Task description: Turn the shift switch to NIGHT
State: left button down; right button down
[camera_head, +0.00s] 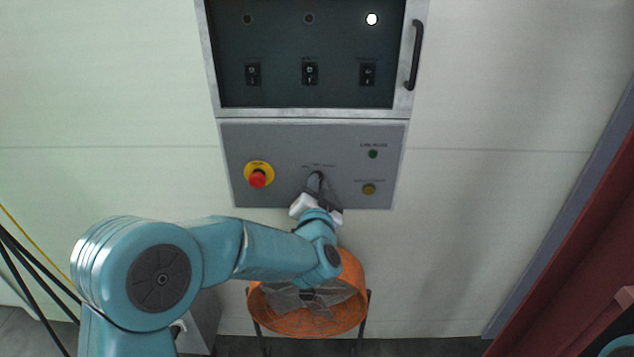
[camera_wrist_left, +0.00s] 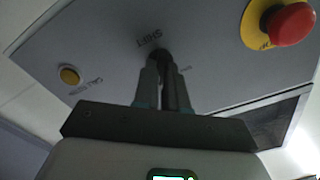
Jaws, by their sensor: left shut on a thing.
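The shift switch is a dark knob in the lower middle of the grey control panel (camera_head: 275,145). My left gripper (camera_head: 316,185) reaches up to it from below and covers most of it in the head view. In the left wrist view the dark shift switch (camera_wrist_left: 158,55) sits below the printed word SHIFT. The two fingers of my left gripper (camera_wrist_left: 167,85) are shut on it, one on each side. The position marks around the knob are too small or hidden, so I cannot tell where it points. My right gripper is not in view.
A red emergency button on a yellow ring (camera_head: 257,177) is left of the switch. A green lamp (camera_head: 373,154) and an amber button (camera_head: 369,189) are to its right. A dark cabinet with a handle (camera_head: 414,55) is above.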

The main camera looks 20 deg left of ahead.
pick_arm(q)
jog(key=shift+f+m, duration=0.15)
jog(key=shift+m, duration=0.65)
jog(key=c, duration=1.2)
grip_release()
jog(key=shift+s+d, duration=0.1)
jog(key=b+v, duration=0.2)
jog(key=v, duration=1.4)
jog(key=shift+s+b, duration=0.1)
jog(key=shift+b, duration=0.25)
